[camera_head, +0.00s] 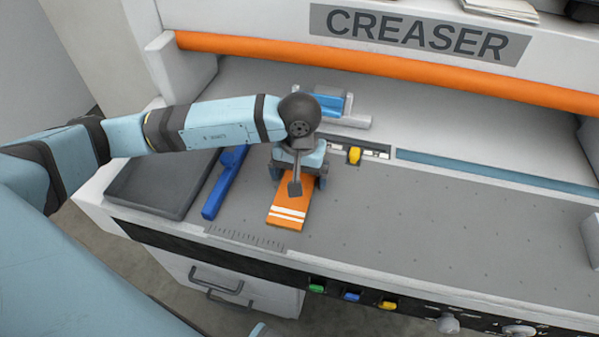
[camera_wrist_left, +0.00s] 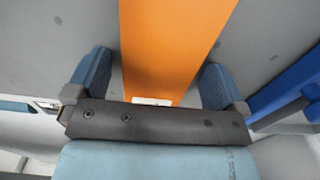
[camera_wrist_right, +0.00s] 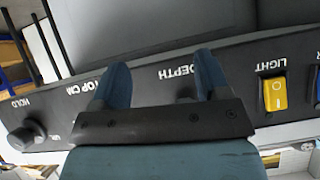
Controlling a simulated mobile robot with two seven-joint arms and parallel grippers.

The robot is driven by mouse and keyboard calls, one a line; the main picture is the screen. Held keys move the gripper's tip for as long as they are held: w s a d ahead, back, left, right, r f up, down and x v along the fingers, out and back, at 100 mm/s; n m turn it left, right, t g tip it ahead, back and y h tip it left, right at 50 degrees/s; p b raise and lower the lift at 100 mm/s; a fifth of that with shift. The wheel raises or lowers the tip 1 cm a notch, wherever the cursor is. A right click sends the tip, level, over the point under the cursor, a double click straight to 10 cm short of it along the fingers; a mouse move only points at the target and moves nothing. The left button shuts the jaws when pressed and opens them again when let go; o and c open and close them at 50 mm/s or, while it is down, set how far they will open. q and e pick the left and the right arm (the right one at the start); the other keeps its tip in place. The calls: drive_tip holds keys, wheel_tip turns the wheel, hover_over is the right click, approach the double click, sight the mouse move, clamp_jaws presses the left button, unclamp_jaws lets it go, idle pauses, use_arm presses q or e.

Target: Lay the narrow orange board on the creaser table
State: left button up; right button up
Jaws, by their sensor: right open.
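The narrow orange board (camera_head: 289,207) with white stripes near its front end lies on the grey creaser table (camera_head: 400,220), left of its middle. My left gripper (camera_head: 298,178) is over the board's rear part and hides it. In the left wrist view the board (camera_wrist_left: 165,45) runs between the spread fingers of my left gripper (camera_wrist_left: 157,78), with a gap to each finger. My right gripper (camera_wrist_right: 163,72) is open and empty in the right wrist view, by the front control panel (camera_wrist_right: 150,85); it is not seen in the head view.
A blue bar-shaped object (camera_head: 225,183) and a dark grey tray (camera_head: 160,185) lie left of the board. A blue block in a grey holder (camera_head: 330,103) and a yellow knob (camera_head: 354,155) are behind it. An orange bar (camera_head: 380,65) spans the back. The table's right side is clear.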

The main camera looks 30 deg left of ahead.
sight(300, 177)
use_arm(q)
drive_tip(key=shift+r+p, duration=0.3)
drive_tip(key=shift+p, duration=0.05)
wheel_tip(300, 177, up, 12)
drive_tip(key=shift+b, duration=0.35)
drive_tip(key=shift+f, duration=0.15)
